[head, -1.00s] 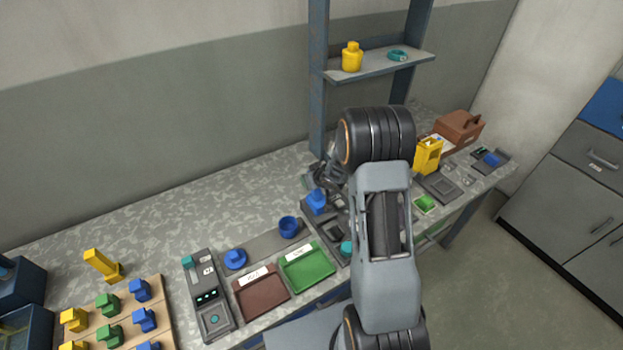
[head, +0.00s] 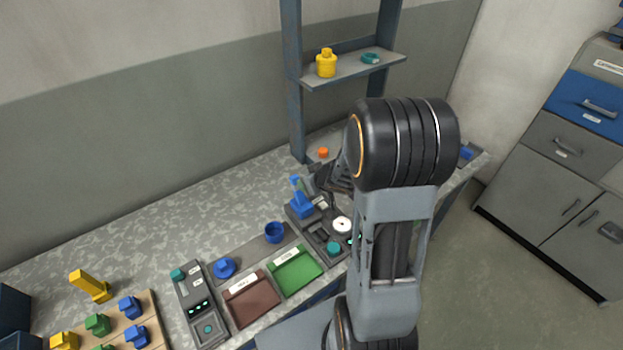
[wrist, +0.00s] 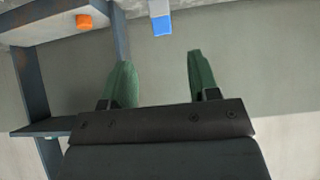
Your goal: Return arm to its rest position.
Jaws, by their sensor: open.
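My gripper (wrist: 160,85) is open, with its two green fingers apart and nothing between them in the wrist view. In the head view my gripper (head: 303,186) is partly hidden behind my wrist, above the bench near the blue device. A blue object (wrist: 162,26) shows beyond the fingertips in the wrist view, apart from them. My arm reaches up and forward over the bench in the head view and hides part of its right side.
A shelf rack (head: 350,68) with a yellow bottle (head: 326,64) stands behind the gripper. On the bench are a green tray (head: 296,273), a brown tray (head: 250,302), a blue cup (head: 275,231) and a grey device (head: 203,308). Drawer cabinets (head: 560,150) stand at right.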

